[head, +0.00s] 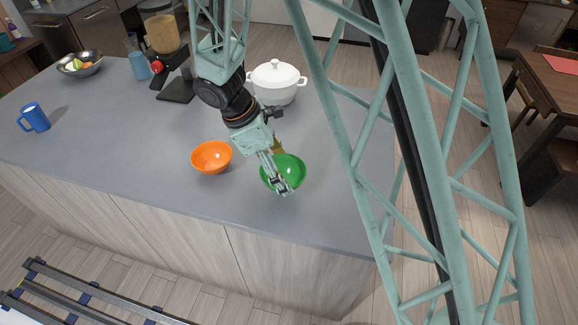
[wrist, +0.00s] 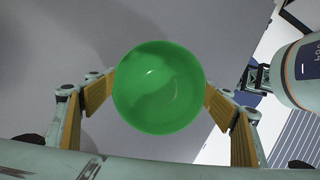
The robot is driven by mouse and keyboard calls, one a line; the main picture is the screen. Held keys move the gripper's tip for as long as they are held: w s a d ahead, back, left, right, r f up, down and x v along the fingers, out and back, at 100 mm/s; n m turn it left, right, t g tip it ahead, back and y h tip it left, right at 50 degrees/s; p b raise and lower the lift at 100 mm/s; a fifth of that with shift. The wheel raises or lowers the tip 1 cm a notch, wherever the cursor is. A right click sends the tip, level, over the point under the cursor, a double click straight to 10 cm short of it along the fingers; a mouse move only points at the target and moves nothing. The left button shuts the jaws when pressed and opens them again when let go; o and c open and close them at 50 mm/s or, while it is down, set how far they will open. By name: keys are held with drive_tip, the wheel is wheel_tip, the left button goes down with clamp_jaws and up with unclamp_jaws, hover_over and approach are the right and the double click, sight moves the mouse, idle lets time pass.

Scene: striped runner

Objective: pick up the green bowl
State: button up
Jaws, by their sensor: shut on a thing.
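The green bowl (head: 292,172) is at the right part of the grey counter in the head view. In the wrist view the green bowl (wrist: 158,88) fills the middle, between the two fingers. My gripper (head: 280,178) is at the bowl in the head view, with the arm coming down from above. In the wrist view my gripper (wrist: 160,95) has its yellow-padded fingers against the bowl's left and right sides, shut on it. Whether the bowl touches the counter is hard to tell.
An orange bowl (head: 211,157) stands close to the left on the counter (head: 120,130). A white lidded pot (head: 277,84) stands behind my gripper. A blue mug (head: 34,117), a fruit bowl (head: 80,64) and a blender (head: 163,45) are farther left. The counter's front right is clear.

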drive_tip(key=s+a+r, duration=0.1)
drive_tip(key=s+a, duration=0.6)
drive_tip(key=s, duration=0.2)
drive_tip(key=shift+s+a, duration=0.25)
drive_tip(key=shift+a, duration=0.15)
